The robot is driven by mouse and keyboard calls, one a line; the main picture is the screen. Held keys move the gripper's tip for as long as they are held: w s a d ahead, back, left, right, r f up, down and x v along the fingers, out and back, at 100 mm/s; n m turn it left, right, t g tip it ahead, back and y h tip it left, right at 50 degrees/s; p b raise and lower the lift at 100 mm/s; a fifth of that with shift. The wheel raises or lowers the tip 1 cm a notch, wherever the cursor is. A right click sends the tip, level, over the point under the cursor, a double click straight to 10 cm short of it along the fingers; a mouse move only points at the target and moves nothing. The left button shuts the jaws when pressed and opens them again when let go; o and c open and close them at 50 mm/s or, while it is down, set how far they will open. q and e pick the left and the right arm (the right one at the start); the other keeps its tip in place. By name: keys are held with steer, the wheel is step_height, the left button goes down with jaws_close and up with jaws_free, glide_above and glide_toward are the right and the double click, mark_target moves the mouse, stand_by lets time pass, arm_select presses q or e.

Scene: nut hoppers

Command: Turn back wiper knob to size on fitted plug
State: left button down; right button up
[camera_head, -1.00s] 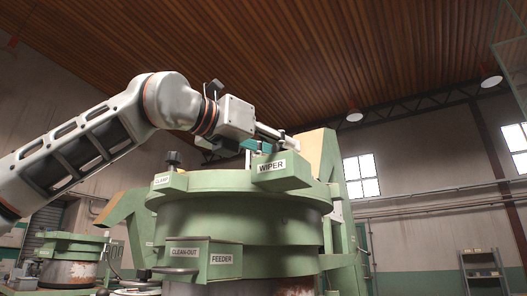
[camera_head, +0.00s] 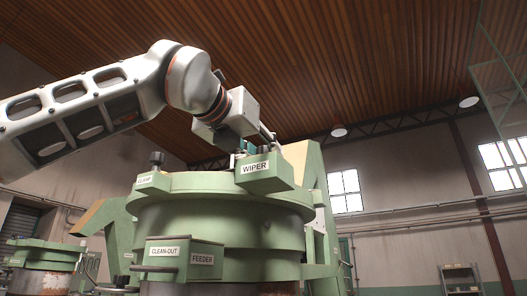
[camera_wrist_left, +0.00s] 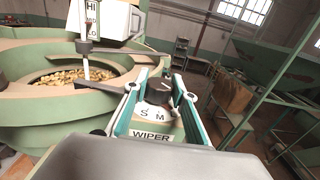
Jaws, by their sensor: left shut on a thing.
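The wiper housing (camera_head: 263,178), a green block labelled WIPER, sits on the rim of the large green hopper (camera_head: 222,212) in the head view. My left gripper (camera_head: 246,148) is tilted down over the top of this block. In the left wrist view, my left gripper's teal and white fingers (camera_wrist_left: 157,92) stand on both sides of the dark wiper knob (camera_wrist_left: 158,91) and are shut on it. The pale dial (camera_wrist_left: 153,113) with letters S and M shows in front of the knob, above the WIPER label. I cannot make out a fitted plug. My right gripper is out of view.
The left wrist view shows a bowl of brass-coloured parts (camera_wrist_left: 75,77), with a post and dark arm beside the fingers. The CLEAN-OUT and FEEDER box (camera_head: 180,257) juts from the hopper front. A clamp knob (camera_head: 157,158) stands on the left rim.

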arm_select(q)
steer(key=shift+r, duration=0.1)
steer(key=c, duration=1.6)
jaws_free()
steer(key=shift+c, duration=0.2)
steer(key=v, duration=1.2)
